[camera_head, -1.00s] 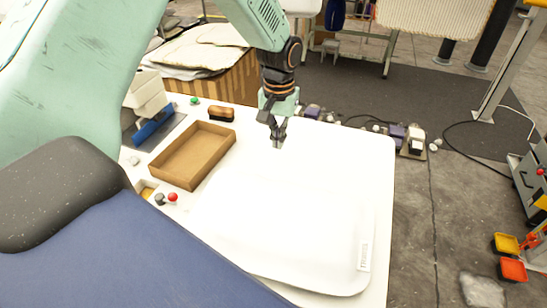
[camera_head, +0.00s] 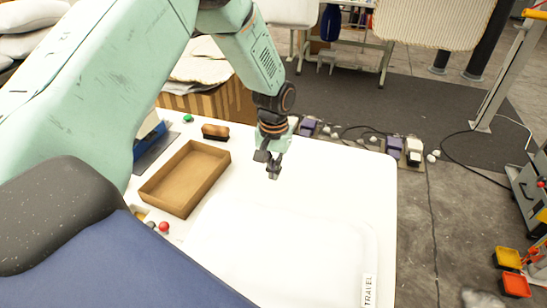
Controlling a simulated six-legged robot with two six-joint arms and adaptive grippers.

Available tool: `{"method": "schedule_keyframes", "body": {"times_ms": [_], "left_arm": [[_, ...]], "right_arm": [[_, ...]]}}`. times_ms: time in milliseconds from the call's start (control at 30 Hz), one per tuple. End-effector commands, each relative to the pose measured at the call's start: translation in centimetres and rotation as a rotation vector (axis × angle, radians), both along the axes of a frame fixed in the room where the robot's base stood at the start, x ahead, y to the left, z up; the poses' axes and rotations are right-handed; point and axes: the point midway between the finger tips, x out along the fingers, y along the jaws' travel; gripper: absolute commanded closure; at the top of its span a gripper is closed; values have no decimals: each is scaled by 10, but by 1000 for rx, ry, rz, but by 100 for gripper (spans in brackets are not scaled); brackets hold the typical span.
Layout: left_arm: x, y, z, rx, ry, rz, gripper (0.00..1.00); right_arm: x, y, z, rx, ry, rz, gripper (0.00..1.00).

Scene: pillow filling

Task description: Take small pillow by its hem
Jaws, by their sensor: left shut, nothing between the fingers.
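A white pillow (camera_head: 290,245) lies flat on the white table, hard to tell from the tabletop. A TRAVEL label (camera_head: 368,290) sits at its near right corner, and its near edge runs out of the picture. My left gripper (camera_head: 272,171) points down over the table near the pillow's far side. Its fingers are shut with nothing between them. I cannot tell its height above the cloth. My right gripper is not in view.
A brown open tray (camera_head: 152,193) is left of the pillow, with a wooden brush (camera_head: 215,132) behind it. Red (camera_head: 164,227) and green (camera_head: 187,118) buttons are on the table (camera_head: 355,165). Floor pedals (camera_head: 413,150) lie beyond. The tabletop right of the gripper is clear.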

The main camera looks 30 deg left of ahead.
Motion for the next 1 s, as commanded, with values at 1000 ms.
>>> {"method": "schedule_keyframes", "body": {"times_ms": [1000], "left_arm": [[-35,-8,-37,1,-2,0,100]], "right_arm": [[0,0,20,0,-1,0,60]]}}
